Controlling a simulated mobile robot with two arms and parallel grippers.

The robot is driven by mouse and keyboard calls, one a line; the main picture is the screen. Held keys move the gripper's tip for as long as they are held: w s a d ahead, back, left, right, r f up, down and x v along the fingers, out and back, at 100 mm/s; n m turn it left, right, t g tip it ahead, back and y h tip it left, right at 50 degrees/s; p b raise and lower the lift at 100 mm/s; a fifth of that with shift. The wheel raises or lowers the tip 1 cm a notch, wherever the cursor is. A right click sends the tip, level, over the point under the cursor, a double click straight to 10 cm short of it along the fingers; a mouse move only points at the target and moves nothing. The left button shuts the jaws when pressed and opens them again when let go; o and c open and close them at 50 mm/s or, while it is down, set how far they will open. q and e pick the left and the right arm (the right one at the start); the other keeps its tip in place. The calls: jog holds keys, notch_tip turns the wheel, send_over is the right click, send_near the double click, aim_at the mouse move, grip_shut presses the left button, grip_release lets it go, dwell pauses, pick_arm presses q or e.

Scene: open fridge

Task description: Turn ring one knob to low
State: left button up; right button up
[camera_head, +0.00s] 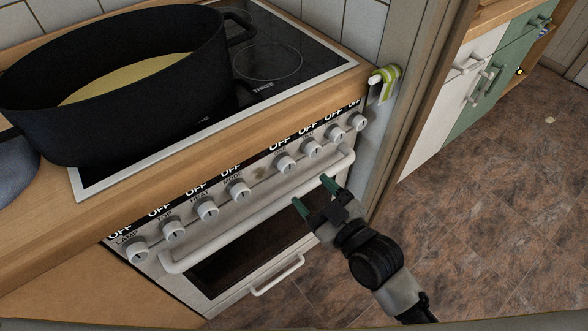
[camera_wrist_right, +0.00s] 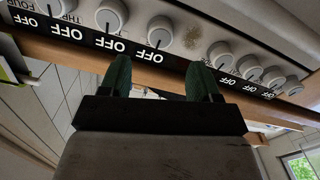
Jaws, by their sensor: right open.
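A row of round white knobs runs along the front of the stove, each with an OFF label above it. The ring knobs are the right-hand group; the leftmost of them, which I take as the ring one knob (camera_head: 283,162), has a label too small to read surely. It seems to be the knob between my fingertips in the right wrist view (camera_wrist_right: 160,32). My right gripper (camera_head: 313,194) is open and empty, in front of the oven handle and apart from the knobs. Its green fingertips also show in the right wrist view (camera_wrist_right: 160,75). My left gripper is out of view.
A white oven handle (camera_head: 255,215) runs below the knobs. A large black pot (camera_head: 130,100) with yellowish content stands on the black hob (camera_head: 270,95). A striped towel (camera_head: 385,80) hangs at the counter's right end.

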aim_at(290, 168)
jog(key=x, duration=0.6)
jog(key=shift+w+a, duration=0.15)
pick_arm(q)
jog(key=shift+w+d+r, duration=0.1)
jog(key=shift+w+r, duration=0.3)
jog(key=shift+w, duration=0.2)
pick_arm(e)
jog(key=shift+x, duration=0.8)
jog(key=shift+c, duration=0.2)
jog(key=c, duration=0.9)
jog(key=m+p, duration=0.3)
jog(key=m, duration=0.1)
jog(key=shift+r, duration=0.15)
jog(key=shift+m+p, duration=0.45)
jog(key=shift+m, duration=0.15)
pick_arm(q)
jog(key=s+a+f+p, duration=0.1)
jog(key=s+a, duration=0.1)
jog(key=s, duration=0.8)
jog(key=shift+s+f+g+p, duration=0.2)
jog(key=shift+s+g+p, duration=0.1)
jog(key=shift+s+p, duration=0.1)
pick_arm(e)
jog(key=shift+m, duration=2.2)
